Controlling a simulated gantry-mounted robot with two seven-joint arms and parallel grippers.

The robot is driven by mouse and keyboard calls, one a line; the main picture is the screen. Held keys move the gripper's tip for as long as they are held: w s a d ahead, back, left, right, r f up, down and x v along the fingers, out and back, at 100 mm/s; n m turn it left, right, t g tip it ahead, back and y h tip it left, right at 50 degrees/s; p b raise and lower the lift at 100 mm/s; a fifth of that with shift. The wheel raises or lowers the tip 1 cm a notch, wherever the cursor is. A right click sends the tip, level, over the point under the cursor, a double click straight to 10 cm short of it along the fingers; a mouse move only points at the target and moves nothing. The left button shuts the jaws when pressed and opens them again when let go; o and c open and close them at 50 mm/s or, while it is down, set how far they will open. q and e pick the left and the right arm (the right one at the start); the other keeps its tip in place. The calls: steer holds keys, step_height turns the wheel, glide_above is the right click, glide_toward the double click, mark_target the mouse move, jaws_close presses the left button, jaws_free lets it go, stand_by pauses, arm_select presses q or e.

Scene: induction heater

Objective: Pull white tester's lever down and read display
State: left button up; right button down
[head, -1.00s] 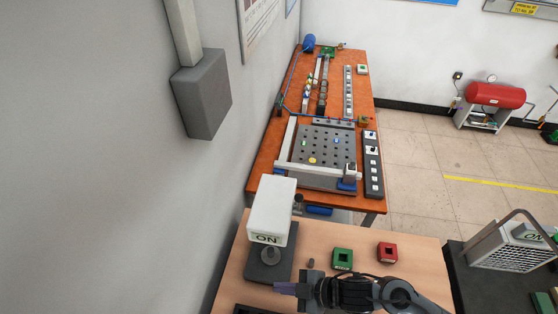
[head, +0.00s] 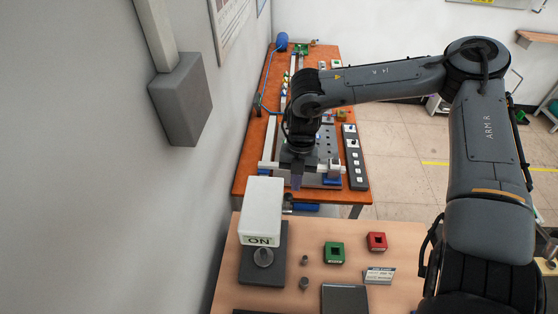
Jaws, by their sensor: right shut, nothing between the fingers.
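The white tester (head: 262,205) stands on a dark base (head: 264,270) on the near wooden table. Its front face reads "ON", and a round grey post sits below it. A small dark cylindrical part (head: 288,199) shows at its far right side; I cannot tell whether it is the lever. My left gripper is not in view.
The orange workbench (head: 249,165) stands behind. A grey wall box (head: 181,100) hangs at left.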

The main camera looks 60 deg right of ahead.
mark_target(288, 193)
step_height(288, 193, up, 5)
steer(key=w+d+h, duration=0.1)
steer(key=w+h, duration=0.1)
steer(key=w, duration=0.1)
steer(key=shift+n+t, duration=0.3)
steer(key=shift+n, duration=0.1)
step_height(288, 193, down, 9)
steer(key=b, duration=0.7)
steer(key=shift+s+d+f, duration=0.1)
steer(key=shift+f, duration=0.05)
steer(key=shift+s+a, duration=0.25)
steer(key=shift+a, duration=0.2)
steer(key=shift+s+a, duration=0.2)
steer(key=shift+a, duration=0.25)
steer(key=shift+a+b, duration=0.1)
steer(key=shift+b, duration=0.25)
